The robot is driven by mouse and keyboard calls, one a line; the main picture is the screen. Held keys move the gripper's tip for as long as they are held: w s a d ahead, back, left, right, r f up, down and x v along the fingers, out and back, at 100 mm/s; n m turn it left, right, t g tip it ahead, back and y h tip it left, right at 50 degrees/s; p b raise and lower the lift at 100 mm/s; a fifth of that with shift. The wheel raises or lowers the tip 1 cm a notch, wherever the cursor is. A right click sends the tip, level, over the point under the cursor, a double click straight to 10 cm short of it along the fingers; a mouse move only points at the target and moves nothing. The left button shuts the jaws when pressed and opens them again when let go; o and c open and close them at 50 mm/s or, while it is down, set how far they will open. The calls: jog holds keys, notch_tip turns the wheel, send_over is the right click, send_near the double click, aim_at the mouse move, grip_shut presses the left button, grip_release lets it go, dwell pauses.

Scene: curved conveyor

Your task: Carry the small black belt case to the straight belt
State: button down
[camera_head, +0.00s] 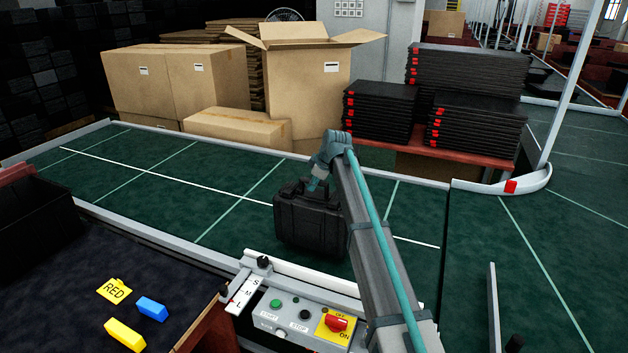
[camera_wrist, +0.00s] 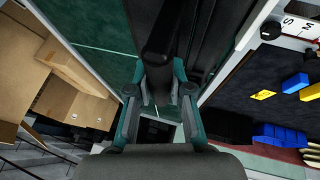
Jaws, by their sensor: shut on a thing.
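The black belt case (camera_head: 308,218) hangs or stands upright over the green belt with white and pale green lines (camera_head: 140,182), near the control panel. I cannot tell whether its base touches the belt. My gripper (camera_head: 317,184) is above the case, shut on its top handle. In the wrist view my gripper's teal fingers (camera_wrist: 157,78) close around the dark handle (camera_wrist: 158,50), and the case's dark body (camera_wrist: 203,35) fills the upper middle. My arm hides the case's right edge. Another green belt section (camera_head: 545,255) lies to the right, past a pale divider.
A control panel (camera_head: 300,316) with buttons and a red switch stands at the belt's near edge. Cardboard boxes (camera_head: 180,80) and stacked black cases (camera_head: 470,75) stand behind the far rail. A dark table (camera_head: 60,290) with coloured blocks is front left. The left belt is clear.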

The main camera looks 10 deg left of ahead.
aim_at(314, 196)
jog(key=shift+w+f+p, duration=0.2)
jog(key=shift+f+p, duration=0.15)
jog(key=shift+f, duration=1.35)
jog(key=c, duration=1.1)
grip_release()
jog(key=shift+o, duration=0.2)
jog(key=b+v, duration=0.3)
jog(key=v, duration=0.9)
